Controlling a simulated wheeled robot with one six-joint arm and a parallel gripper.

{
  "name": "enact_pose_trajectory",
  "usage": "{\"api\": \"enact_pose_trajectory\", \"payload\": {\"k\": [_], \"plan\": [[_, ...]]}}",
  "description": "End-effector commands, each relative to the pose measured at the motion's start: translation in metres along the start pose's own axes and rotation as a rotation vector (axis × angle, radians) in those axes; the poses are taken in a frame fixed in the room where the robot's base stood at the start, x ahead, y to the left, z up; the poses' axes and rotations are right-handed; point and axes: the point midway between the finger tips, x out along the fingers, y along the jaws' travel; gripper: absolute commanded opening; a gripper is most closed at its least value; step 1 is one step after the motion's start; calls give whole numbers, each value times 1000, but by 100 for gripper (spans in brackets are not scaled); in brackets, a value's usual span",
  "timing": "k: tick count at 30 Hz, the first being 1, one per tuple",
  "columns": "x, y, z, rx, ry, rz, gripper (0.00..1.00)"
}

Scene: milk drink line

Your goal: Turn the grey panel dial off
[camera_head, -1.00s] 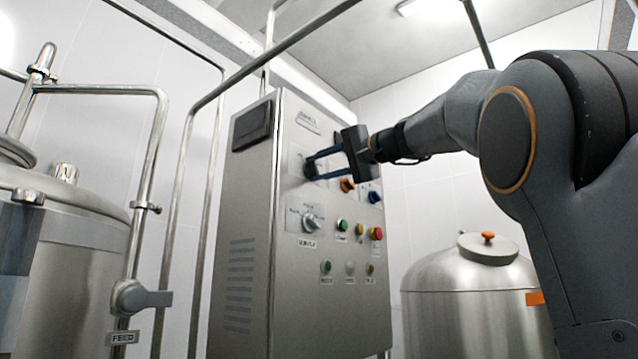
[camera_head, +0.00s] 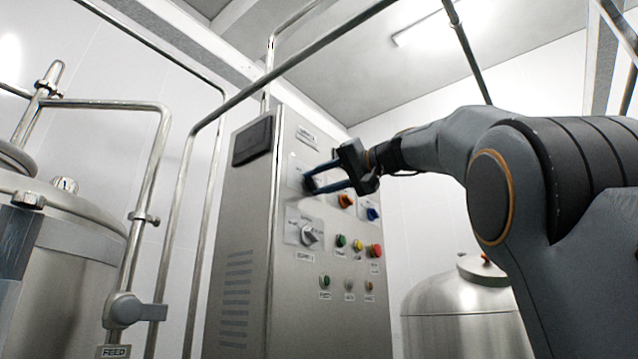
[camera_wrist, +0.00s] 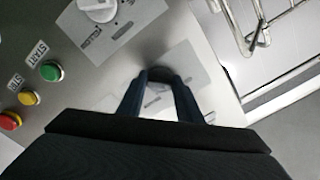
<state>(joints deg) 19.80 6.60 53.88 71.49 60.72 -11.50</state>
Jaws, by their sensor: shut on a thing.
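The grey control panel (camera_head: 240,215) stands in the middle of the head view. My gripper (camera_head: 312,182) reaches its upper front from the right. Its two blue fingers are shut on a dark upper dial (camera_head: 307,184), mostly hidden by them. In the wrist view my gripper (camera_wrist: 160,80) points at a light label plate around that dial, and the dial's setting cannot be read. A light grey dial (camera_head: 309,236) sits lower on the panel, apart from the fingers. It also shows at the top of the wrist view (camera_wrist: 98,8).
Below and right are an orange switch (camera_head: 346,200), a blue button (camera_head: 373,214), and green (camera_head: 340,240), yellow (camera_head: 357,245) and red (camera_head: 376,251) buttons. Pipes (camera_head: 207,200) run left of the panel. Steel tanks stand left (camera_head: 75,270) and right (camera_head: 455,325).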

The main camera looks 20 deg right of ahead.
Motion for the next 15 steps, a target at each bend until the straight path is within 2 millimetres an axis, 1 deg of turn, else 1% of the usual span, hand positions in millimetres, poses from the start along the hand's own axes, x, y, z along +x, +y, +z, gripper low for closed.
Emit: {"api": "enact_pose_trajectory", "payload": {"k": [5,6,9,15], "plan": [[0,0,0,-1,0,1,10],[0,0,0,-1,0,1,35],[0,0,0,0,0,1,51],[0,0,0,0,0,0,51]]}}
